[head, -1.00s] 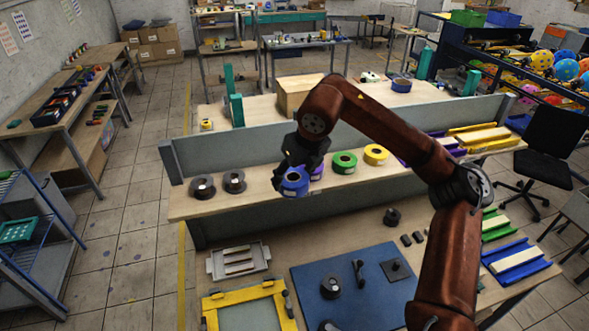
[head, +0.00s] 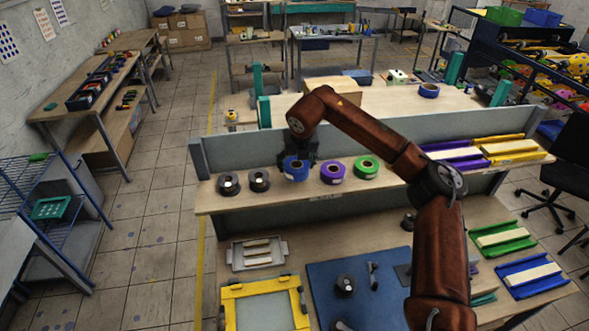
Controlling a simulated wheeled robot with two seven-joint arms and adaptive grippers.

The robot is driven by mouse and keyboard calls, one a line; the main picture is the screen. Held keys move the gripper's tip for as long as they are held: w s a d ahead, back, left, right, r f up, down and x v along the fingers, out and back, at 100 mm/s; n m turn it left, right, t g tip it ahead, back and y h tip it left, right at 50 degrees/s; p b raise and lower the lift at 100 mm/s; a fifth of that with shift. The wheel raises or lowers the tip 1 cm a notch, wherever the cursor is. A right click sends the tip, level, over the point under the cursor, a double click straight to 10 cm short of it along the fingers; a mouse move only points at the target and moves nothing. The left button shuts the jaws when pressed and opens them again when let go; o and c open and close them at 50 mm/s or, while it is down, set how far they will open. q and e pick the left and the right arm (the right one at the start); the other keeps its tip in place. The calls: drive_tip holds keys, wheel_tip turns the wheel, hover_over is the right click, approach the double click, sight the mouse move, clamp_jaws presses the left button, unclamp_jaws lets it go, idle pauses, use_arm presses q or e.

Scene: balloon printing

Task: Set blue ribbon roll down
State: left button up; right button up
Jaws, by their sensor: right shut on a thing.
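The blue ribbon roll (head: 295,170) is on or just above the raised wooden shelf (head: 415,181), between two dark rolls on its left and a purple roll (head: 333,173) on its right. I cannot tell whether it touches the board. My right gripper (head: 298,160) is shut on the blue roll from behind and above; its fingers are largely hidden by the roll. My left gripper is not in view.
Dark rolls (head: 229,184) stand at the shelf's left end, and a green roll (head: 365,168) stands right of the purple one. A grey back panel (head: 235,150) rises behind the shelf. Below are a blue mat (head: 330,285) and a yellow frame (head: 231,294).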

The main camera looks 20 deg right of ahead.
sight(294, 170)
drive_tip(key=shift+w+f, duration=0.35)
drive_tip(key=shift+f, duration=0.05)
drive_tip(key=f, duration=0.1)
drive_tip(key=f+p, duration=0.1)
drive_tip(key=p, duration=0.1)
drive_tip(key=shift+w+a+f, duration=0.1)
drive_tip(key=shift+w+f, duration=0.15)
drive_tip(key=shift+f, duration=0.55)
drive_tip(key=shift+f, duration=0.1)
drive_tip(key=o, duration=1.2)
